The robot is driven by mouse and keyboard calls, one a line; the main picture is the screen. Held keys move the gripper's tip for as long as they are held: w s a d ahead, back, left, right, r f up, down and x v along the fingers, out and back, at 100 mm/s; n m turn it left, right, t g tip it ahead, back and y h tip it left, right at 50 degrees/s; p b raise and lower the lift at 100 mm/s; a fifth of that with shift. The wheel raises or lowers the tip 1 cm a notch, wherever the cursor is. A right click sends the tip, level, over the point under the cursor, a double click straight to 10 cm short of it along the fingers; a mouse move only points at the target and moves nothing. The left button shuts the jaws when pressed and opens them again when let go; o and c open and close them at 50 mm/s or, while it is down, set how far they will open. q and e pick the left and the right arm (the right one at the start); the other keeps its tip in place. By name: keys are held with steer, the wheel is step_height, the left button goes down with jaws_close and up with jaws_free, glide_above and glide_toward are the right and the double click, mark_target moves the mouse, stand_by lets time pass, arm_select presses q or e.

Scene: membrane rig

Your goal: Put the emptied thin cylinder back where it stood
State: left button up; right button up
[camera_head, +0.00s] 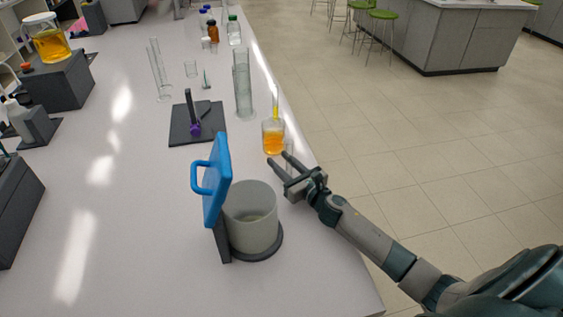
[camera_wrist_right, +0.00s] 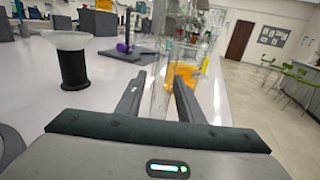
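My right gripper (camera_head: 278,157) is just in front of a beaker of orange liquid (camera_head: 273,138), low over the bench's right edge. Its fingers are apart. In the right wrist view, upright clear glass (camera_wrist_right: 160,92) shows between the fingers (camera_wrist_right: 158,80); I cannot tell whether they touch it. A small clear glass part (camera_head: 289,147) shows beside the fingertips in the head view. A slim yellow piece (camera_head: 275,105) rises at the beaker. A thin clear cylinder (camera_head: 157,70) stands farther back left, and a wider clear cylinder (camera_head: 242,85) stands behind the beaker. My left gripper is out of view.
A grey pot (camera_head: 252,232) with a raised blue lid (camera_head: 216,180) stands close to the gripper. A dark stand with a purple part (camera_head: 195,128) lies behind it. Bottles (camera_head: 213,32) stand at the back. The bench's left front is clear.

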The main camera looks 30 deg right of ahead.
mark_target(291, 170)
steer(key=shift+r, duration=0.1)
steer(key=shift+r, duration=0.15)
steer(key=s+b, duration=0.1)
steer(key=s, duration=0.2)
steer(key=s+d, duration=0.1)
steer(key=s, duration=0.3)
steer(key=s+b, duration=0.1)
steer(key=s, duration=0.2)
steer(key=shift+s+d+f+b, duration=0.2)
steer(key=shift+d+b, duration=0.05)
steer(key=shift+b, duration=0.1)
steer(key=shift+s+d+r, duration=0.1)
steer(key=shift+s+r, duration=0.05)
steer(key=shift+s, duration=0.6)
